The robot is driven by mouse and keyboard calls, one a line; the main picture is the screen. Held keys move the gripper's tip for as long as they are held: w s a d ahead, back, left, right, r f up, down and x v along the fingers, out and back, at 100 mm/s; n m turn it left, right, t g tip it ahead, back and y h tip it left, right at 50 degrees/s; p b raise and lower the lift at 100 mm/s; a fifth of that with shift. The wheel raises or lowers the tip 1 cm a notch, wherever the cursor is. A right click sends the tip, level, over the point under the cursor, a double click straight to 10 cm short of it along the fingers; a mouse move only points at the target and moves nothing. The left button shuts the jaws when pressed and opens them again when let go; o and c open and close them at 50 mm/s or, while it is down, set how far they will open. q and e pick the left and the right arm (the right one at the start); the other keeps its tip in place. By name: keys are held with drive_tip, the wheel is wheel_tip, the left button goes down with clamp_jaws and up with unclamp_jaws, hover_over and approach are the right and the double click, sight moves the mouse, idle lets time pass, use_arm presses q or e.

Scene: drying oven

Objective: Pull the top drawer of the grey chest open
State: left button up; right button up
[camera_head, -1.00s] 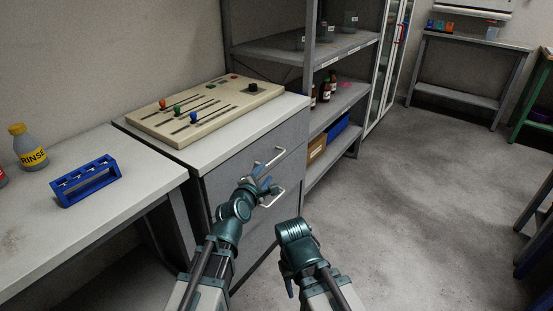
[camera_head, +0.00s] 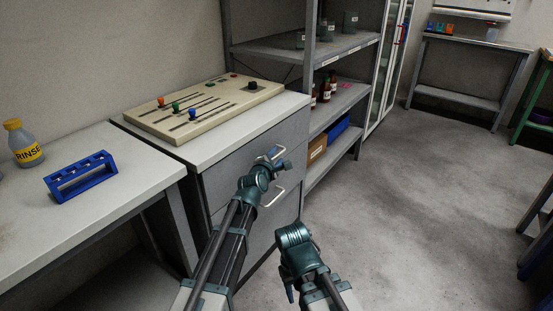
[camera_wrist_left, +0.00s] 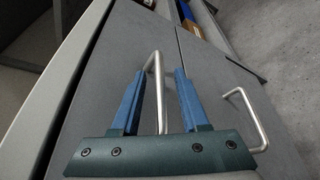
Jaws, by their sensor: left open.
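The grey chest (camera_head: 217,185) stands ahead of me, with its top drawer (camera_head: 232,168) closed. The top drawer's bar handle (camera_wrist_left: 159,100) lies between my left gripper's two blue fingers in the left wrist view. My left gripper (camera_head: 277,159) is open, at the top handle in the head view, and partly hides it. I cannot tell whether the fingers touch the bar. A lower drawer handle (camera_head: 273,198) also shows in the wrist view at the right. My right arm hangs low in front of the chest; its gripper's fingers (camera_head: 290,289) are hard to make out.
A beige slider panel (camera_head: 190,122) lies on the chest top. A bench (camera_head: 110,215) to the left holds a blue rack (camera_head: 82,178) and a RINSE bottle (camera_head: 22,143). A grey shelf unit (camera_head: 345,95) stands just right of the chest.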

use_arm(q)
drive_tip(key=shift+w+d, duration=0.1)
drive_tip(key=shift+w, duration=0.15)
drive_tip(key=shift+c, duration=0.3)
clamp_jaws()
idle(1.0)
